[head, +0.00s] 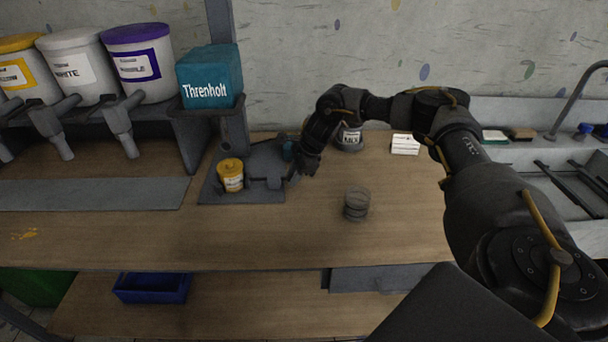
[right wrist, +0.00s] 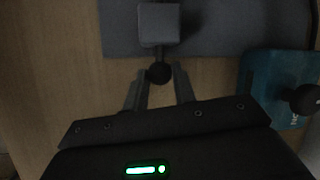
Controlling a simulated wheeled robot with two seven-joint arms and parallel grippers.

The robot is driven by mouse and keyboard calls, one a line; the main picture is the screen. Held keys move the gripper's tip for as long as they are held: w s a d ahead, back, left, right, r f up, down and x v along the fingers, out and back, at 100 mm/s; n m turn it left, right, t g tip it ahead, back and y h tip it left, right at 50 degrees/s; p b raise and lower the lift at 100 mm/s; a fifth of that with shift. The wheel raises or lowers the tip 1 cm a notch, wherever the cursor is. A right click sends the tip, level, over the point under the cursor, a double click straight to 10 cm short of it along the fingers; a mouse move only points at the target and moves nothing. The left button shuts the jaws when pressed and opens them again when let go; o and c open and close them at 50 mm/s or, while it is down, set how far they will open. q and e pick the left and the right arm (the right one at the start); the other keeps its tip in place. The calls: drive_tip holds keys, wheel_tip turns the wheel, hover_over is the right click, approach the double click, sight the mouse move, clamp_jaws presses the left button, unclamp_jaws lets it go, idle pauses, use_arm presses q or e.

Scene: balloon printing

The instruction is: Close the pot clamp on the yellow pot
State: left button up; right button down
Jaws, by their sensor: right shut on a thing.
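The yellow pot (head: 231,178) stands upright at the left of the dark grey clamp device (head: 210,197) on the wooden bench. My right gripper (head: 294,177) is at the right end of the device. In the right wrist view its fingers (right wrist: 160,88) are shut on a round black knob (right wrist: 159,72), which joins a grey block (right wrist: 158,24) of the clamp. The pot is not in the right wrist view. From the head view I cannot tell whether the clamp's jaw touches the pot. My left gripper is not in view.
A teal part (right wrist: 272,85) with a black ball is right of the fingers in the wrist view. A clear round container (head: 356,203) stands on the bench, with a labelled jar (head: 350,139) behind. Paint buckets (head: 140,62) stand on the left rack. The front bench is mostly clear.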

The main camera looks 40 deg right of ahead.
drive_tip(key=c, duration=1.1)
unclamp_jaws()
drive_tip(key=shift+c, duration=0.2)
drive_tip(key=b+v, duration=0.1)
drive_tip(key=v, duration=0.9)
drive_tip(key=shift+s+r, duration=0.2)
drive_tip(key=shift+r, duration=0.15)
drive_tip(key=shift+d, duration=0.1)
